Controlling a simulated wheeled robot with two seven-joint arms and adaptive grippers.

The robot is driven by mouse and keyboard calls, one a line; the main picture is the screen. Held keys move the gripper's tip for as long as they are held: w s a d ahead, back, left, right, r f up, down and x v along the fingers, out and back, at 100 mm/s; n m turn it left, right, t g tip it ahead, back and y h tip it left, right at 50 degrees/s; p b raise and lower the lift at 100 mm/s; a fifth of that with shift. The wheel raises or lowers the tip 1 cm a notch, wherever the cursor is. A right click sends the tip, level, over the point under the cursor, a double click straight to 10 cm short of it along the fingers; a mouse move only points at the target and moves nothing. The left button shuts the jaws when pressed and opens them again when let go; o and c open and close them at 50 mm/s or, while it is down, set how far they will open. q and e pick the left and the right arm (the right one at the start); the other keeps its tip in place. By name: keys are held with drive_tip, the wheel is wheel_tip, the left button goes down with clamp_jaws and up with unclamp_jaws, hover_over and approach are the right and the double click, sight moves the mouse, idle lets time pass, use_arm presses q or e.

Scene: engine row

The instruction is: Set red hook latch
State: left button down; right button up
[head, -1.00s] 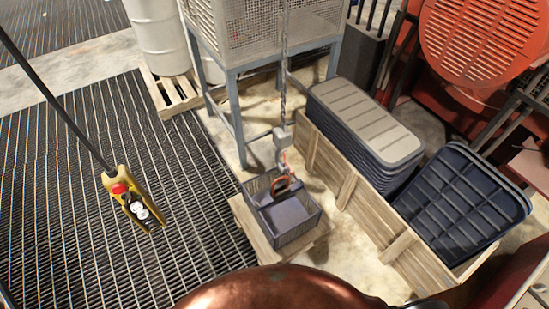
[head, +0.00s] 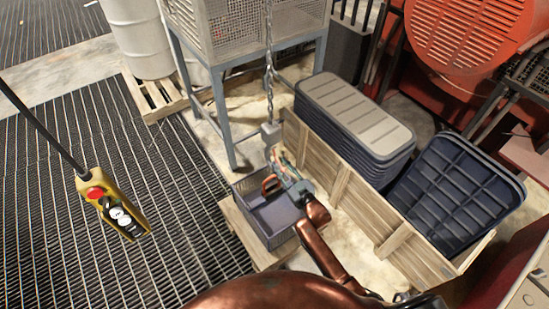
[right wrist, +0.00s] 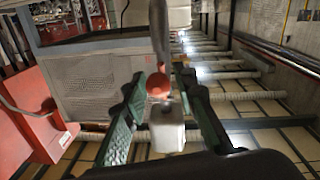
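The grey hook block (head: 271,133) hangs on a chain (head: 269,75) above a blue-grey crate (head: 277,240). Below it is an orange-red curved part (head: 270,184), perhaps the hook or its latch. My right gripper (head: 286,168) is beside it at the end of my copper-coloured arm. In the right wrist view, the green fingers of my right gripper (right wrist: 160,82) are apart. A grey shank with a red-orange part (right wrist: 158,84) and a pale block (right wrist: 167,128) show between them. I cannot tell whether the fingers touch anything. My left gripper is not in view.
A yellow pendant control (head: 112,205) hangs on a cable at left. A wooden crate (head: 400,238) with stacked dark bins (head: 355,115) stands right of the hook. A mesh cage (head: 250,35) on blue-grey legs is behind. Grating (head: 110,165) covers the left floor.

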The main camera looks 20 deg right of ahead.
sight(275, 157)
drive_tip(key=x, duration=0.5)
drive_tip(key=shift+w+a+f+b, duration=0.1)
drive_tip(key=shift+w+b, duration=0.2)
drive_tip(key=shift+w, duration=0.1)
drive_tip(key=shift+c, duration=0.2)
clamp_jaws()
